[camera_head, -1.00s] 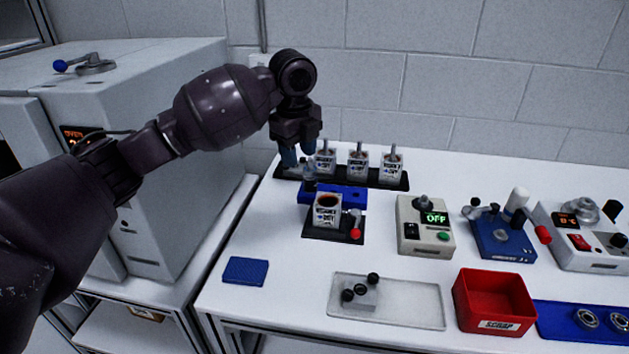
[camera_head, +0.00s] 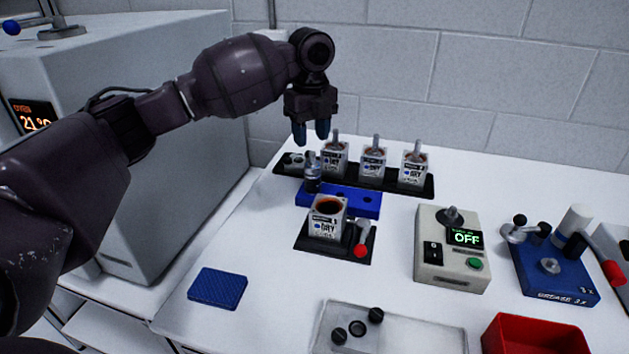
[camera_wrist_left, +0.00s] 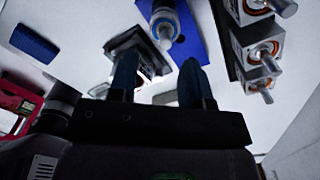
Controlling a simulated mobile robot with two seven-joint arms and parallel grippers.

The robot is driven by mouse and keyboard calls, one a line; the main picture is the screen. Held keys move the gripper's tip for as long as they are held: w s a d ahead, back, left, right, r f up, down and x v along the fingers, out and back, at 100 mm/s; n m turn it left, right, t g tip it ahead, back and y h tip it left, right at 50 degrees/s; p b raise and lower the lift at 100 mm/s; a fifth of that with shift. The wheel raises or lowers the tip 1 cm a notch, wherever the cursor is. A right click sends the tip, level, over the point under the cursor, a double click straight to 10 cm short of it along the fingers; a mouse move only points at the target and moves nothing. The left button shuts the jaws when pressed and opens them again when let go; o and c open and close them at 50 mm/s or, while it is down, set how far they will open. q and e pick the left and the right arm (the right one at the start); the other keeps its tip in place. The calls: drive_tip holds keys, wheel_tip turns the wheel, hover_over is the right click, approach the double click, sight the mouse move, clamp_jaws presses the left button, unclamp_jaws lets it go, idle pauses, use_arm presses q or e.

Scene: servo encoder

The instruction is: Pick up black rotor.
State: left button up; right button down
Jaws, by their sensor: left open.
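A dark grey rotor-like part with a metallic top (camera_head: 312,172) stands upright at the left end of a blue block (camera_head: 345,200); I take it as the black rotor, though its colour is not clearly black. It also shows at the top of the left wrist view (camera_wrist_left: 163,25). My left gripper (camera_head: 311,131) is open and empty, fingers pointing down, above and apart from this part in the head view. Its blue fingers (camera_wrist_left: 160,75) show spread in the wrist view, with the part beyond them. My right gripper is not in view.
A black rack (camera_head: 425,186) with several white housings with shafts stands behind the block. A white housing (camera_head: 326,218) sits in a black fixture with a red-knobbed lever in front. A controller box reading OFF (camera_head: 450,245) is to the right. A blue pad (camera_head: 217,288) lies front left.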

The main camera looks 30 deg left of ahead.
sight(313, 156)
use_arm(q)
drive_tip(key=f, duration=0.2)
drive_tip(key=f+b, duration=0.1)
drive_tip(key=f, duration=0.3)
drive_tip(key=shift+w, duration=0.35)
drive_tip(key=shift+r, duration=0.1)
drive_tip(key=shift+c, duration=0.2)
drive_tip(key=shift+s, duration=0.1)
clamp_jaws()
drive_tip(key=shift+f, duration=0.2)
idle(0.6)
